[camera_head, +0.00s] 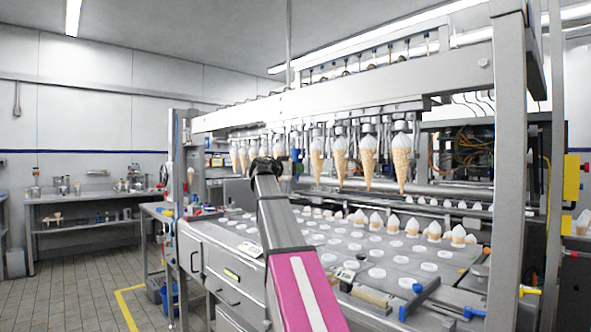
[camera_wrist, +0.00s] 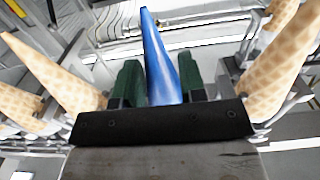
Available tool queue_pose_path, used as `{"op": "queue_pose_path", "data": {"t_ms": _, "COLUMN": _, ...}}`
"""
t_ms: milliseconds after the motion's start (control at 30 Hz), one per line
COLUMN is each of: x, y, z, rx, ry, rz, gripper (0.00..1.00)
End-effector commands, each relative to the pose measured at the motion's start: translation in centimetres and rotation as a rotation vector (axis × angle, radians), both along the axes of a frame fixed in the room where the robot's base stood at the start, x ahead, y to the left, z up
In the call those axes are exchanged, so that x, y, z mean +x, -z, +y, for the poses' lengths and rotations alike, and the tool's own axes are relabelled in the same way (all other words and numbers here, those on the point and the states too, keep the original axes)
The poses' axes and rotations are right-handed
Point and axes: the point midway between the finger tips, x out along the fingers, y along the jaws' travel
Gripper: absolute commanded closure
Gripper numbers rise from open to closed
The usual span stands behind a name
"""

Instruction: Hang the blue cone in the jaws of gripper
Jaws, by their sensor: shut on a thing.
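In the wrist view the blue cone (camera_wrist: 161,65) stands between the two dark green fingers of my gripper (camera_wrist: 160,85), which is shut on it. Its narrow tip points to the top of that picture, and its wide end is hidden behind the black bar of my gripper. In the head view my gripper (camera_head: 264,168) is up at the machine's row of hanging cones, and I cannot clearly make out the blue cone there. Waffle cones (camera_wrist: 270,65) flank the blue cone left and right, apart from it. Whether the machine's jaws hold the blue cone is hidden.
Several waffle cones (camera_head: 402,163) hang from the machine's overhead row. Below is the machine's deck (camera_head: 390,245) with rows of white round openings and white-topped cones. A steel post (camera_head: 515,150) stands at the right. A bench (camera_head: 85,205) is at the far left, with clear floor before it.

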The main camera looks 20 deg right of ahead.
Motion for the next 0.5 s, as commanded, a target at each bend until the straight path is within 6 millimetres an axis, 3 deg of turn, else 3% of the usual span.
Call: {"op": "queue_pose_path", "data": {"t_ms": 500, "x": 0.00, "y": 0.46, "z": 0.01, "rx": 0.000, "ry": 0.000, "rz": 0.000, "gripper": 0.80}}
